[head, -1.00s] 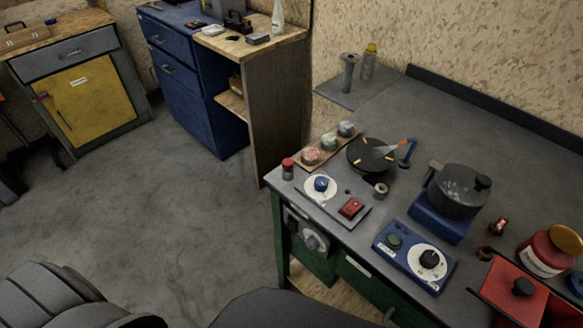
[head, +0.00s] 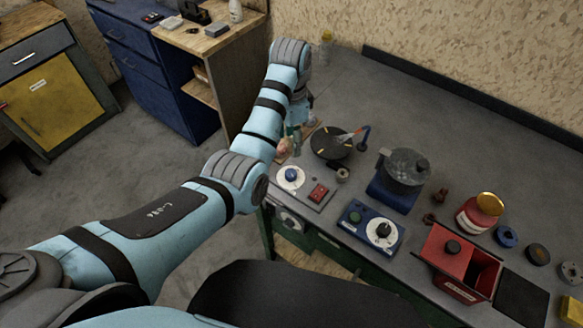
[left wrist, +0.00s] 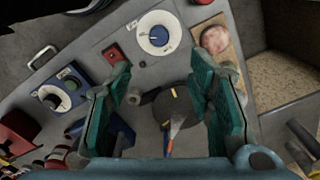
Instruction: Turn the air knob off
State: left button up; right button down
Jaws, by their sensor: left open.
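A blue knob on a white dial (head: 291,175) sits on a grey panel at the table's near left corner. It also shows at the top of the left wrist view (left wrist: 158,35). A blue box (head: 370,228) to its right carries a green knob (head: 355,216) and a black knob on a white dial (head: 383,231). I cannot read which knob is marked air. My left gripper (left wrist: 161,85) is open and empty, its fingers pointing down above the table near the blue knob and the black pan (head: 331,143). In the head view my wrist partly hides it. My right gripper is out of view.
A red switch (head: 318,193) is beside the blue knob. A grey pot (head: 404,168) stands behind the blue box. A red jar (head: 479,213) and a red box (head: 452,259) are on the right. The table's back is mostly clear.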

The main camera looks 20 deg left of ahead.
aim_at(291, 173)
pick_arm(q)
notch_tip(291, 173, down, 14)
jog(key=b, duration=0.3)
jog(key=shift+r, duration=0.1)
jog(key=shift+s, duration=0.1)
grip_shut()
